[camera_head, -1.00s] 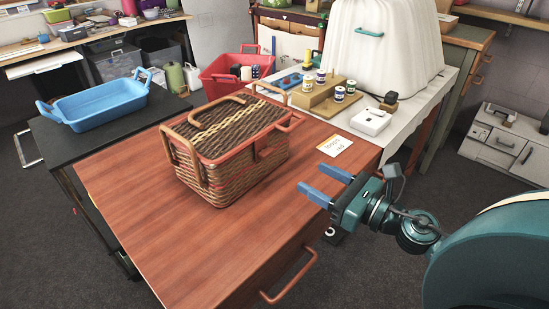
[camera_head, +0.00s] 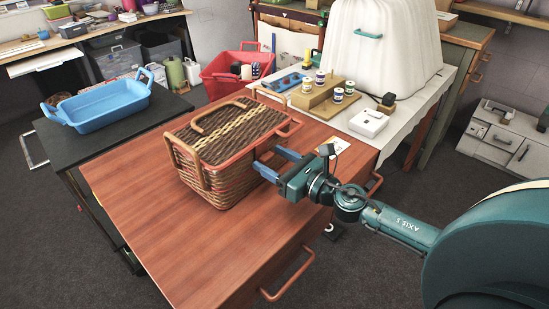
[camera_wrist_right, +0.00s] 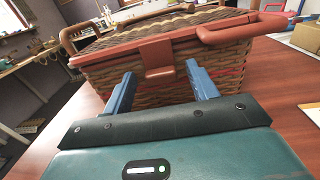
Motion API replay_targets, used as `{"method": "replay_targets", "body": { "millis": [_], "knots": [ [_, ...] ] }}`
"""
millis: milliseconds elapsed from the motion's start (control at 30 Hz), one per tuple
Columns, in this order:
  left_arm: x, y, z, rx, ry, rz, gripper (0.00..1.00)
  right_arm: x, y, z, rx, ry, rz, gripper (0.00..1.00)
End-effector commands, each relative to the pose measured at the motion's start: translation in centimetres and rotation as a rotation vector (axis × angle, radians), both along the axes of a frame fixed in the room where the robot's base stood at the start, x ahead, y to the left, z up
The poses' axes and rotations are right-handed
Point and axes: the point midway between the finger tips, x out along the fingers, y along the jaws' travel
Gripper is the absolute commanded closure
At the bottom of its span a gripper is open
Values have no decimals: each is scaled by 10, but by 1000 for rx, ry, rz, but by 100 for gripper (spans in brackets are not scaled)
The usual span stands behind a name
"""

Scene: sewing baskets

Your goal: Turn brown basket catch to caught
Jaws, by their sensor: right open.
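The brown wicker basket (camera_head: 225,150) with a reddish rim and a shut lid stands on the wooden table. In the right wrist view the basket's front (camera_wrist_right: 215,85) faces me, and its reddish-brown catch (camera_wrist_right: 159,62) hangs from the rim at the middle. My right gripper (camera_head: 268,162) is open, its two blue fingers pointing at the basket's front. In the right wrist view my right gripper (camera_wrist_right: 160,80) has a finger on either side of the catch's lower end, with nothing held between them. I cannot tell whether the fingers touch the wicker. My left gripper is not in view.
The wooden table (camera_head: 150,225) is clear in front and to the left of the basket. A card (camera_head: 338,145) lies behind my right gripper. A blue tray (camera_head: 100,107) sits on a dark table to the left. A white box (camera_head: 368,122) and jars stand beyond.

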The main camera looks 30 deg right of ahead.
Motion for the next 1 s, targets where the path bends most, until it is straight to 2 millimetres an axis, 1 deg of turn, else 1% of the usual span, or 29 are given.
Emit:
{"method": "replay_targets", "body": {
  "millis": [267,800,1000],
  "knots": [
    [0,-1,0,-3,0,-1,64,1,0,-1,1,1,0,43],
    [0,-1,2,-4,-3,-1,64,0,0,0,1,0,0,87],
    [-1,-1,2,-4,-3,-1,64,0,0,0,13,6,0,87]
  ]
}}
